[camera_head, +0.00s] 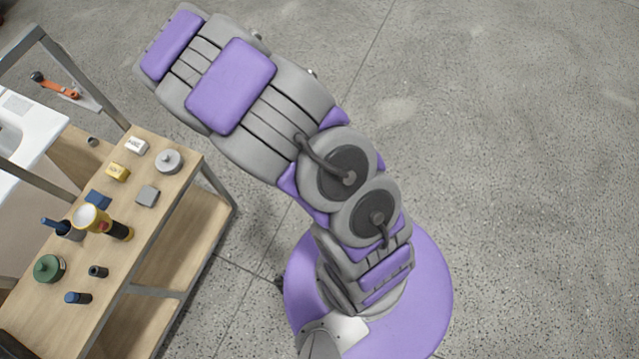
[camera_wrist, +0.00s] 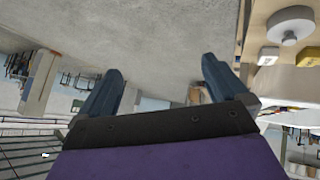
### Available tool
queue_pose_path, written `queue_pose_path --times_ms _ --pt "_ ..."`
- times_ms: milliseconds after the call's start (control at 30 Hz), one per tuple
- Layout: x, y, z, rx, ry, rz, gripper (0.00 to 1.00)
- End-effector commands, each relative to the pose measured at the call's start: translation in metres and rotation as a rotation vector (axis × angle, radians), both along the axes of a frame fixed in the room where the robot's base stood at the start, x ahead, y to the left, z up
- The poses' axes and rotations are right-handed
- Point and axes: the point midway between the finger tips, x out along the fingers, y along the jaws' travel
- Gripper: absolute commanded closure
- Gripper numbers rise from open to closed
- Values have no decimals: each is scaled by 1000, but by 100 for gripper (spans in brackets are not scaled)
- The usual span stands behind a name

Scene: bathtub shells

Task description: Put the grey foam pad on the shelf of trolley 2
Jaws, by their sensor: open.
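A small grey square pad (camera_head: 147,196), which looks like the grey foam pad, lies on the wooden top of a trolley (camera_head: 160,228) at the left of the head view. I cannot read which trolley this is. My gripper (camera_wrist: 160,85) shows in the wrist view with its two blue-grey fingers spread wide and nothing between them. The wrist view looks out over the floor, and the trolley's edge is at its upper right. The gripper is away from the pad. In the head view my arm reaches to the upper left and the fingers do not show.
Around the pad stand a grey round weight (camera_head: 168,161), a yellow block (camera_head: 118,172), a white block (camera_head: 136,145), a blue block (camera_head: 98,199), a flashlight (camera_head: 118,230) and a green round tin (camera_head: 48,268). A lower wooden shelf (camera_head: 185,245) is bare where visible. Floor at right is clear.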

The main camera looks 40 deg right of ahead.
Motion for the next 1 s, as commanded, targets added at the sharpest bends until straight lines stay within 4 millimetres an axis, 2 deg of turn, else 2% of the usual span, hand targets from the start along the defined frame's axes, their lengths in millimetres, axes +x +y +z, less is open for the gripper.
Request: queue_pose_path --times_ms 33,200,400,667,900,1000 --pt "-8 -10 19 -3 20 -40 0" --pt "-55 -35 61 2 137 -166 0" --pt "-123 -47 105 40 284 -282 0" --pt "-228 -40 154 114 491 -371 0" --pt "-335 -20 189 178 694 -386 0" --pt "-373 -12 199 194 763 -379 0"
